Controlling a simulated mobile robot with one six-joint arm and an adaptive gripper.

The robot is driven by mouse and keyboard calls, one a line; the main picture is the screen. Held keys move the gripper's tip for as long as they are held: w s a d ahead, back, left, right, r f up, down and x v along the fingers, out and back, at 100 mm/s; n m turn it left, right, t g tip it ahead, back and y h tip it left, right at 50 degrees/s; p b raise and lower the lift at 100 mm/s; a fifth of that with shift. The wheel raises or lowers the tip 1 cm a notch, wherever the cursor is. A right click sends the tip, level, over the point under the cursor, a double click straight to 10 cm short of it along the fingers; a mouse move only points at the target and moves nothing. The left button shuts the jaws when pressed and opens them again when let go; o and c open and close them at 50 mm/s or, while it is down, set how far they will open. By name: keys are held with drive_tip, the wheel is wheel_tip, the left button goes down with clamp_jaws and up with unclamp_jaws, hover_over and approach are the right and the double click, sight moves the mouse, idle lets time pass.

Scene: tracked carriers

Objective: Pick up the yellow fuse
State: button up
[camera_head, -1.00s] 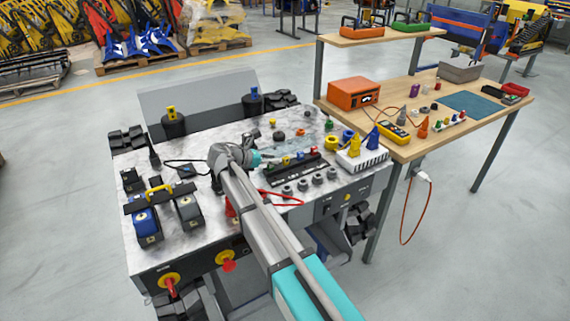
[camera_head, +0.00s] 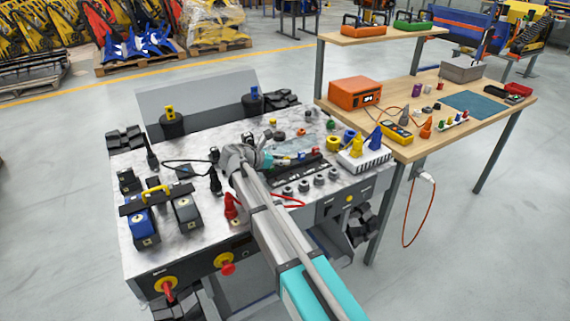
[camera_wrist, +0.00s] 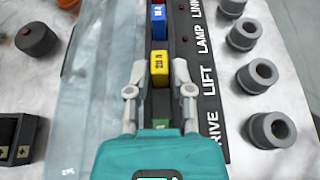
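The yellow fuse (camera_wrist: 159,68) stands in the dark fuse strip (camera_wrist: 209,110) in the wrist view, with its marked top facing the camera. My gripper (camera_wrist: 159,75) is open, with one fingertip on each side of the yellow fuse and a small gap showing on both sides. A blue fuse (camera_wrist: 158,20) sits beyond it in the same row. A green fuse (camera_wrist: 162,125) sits nearer, between the finger bases, partly hidden by my gripper body. In the head view my gripper (camera_head: 275,161) is over the left end of the strip, and the yellow fuse is hard to make out there.
Grey round sockets (camera_wrist: 257,76) line the right of the strip. A pale translucent panel (camera_wrist: 95,80) lies left of it, with a dark round knob (camera_wrist: 36,40) farther left. A white rack with cones (camera_head: 362,160) stands right of the strip in the head view.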

clamp_jaws()
drive_tip(key=shift+r, duration=0.25)
drive_tip(key=shift+r+p, duration=0.75)
drive_tip(key=shift+p, duration=0.2)
drive_tip(key=s+a+r+p, duration=0.1)
drive_tip(key=r+p, duration=0.1)
drive_tip(key=s+a+r+p, duration=0.1)
drive_tip(key=r+p, duration=0.2)
drive_tip(key=a+r+p, duration=0.2)
drive_tip(key=shift+s+r+p, duration=0.25)
drive_tip(key=shift+s+p, duration=0.05)
drive_tip(key=shift+s, duration=0.1)
drive_tip(key=p+v, duration=0.3)
drive_tip(key=v, duration=0.6)
drive_tip(key=shift+s+a, duration=0.2)
drive_tip(key=shift+a, duration=0.15)
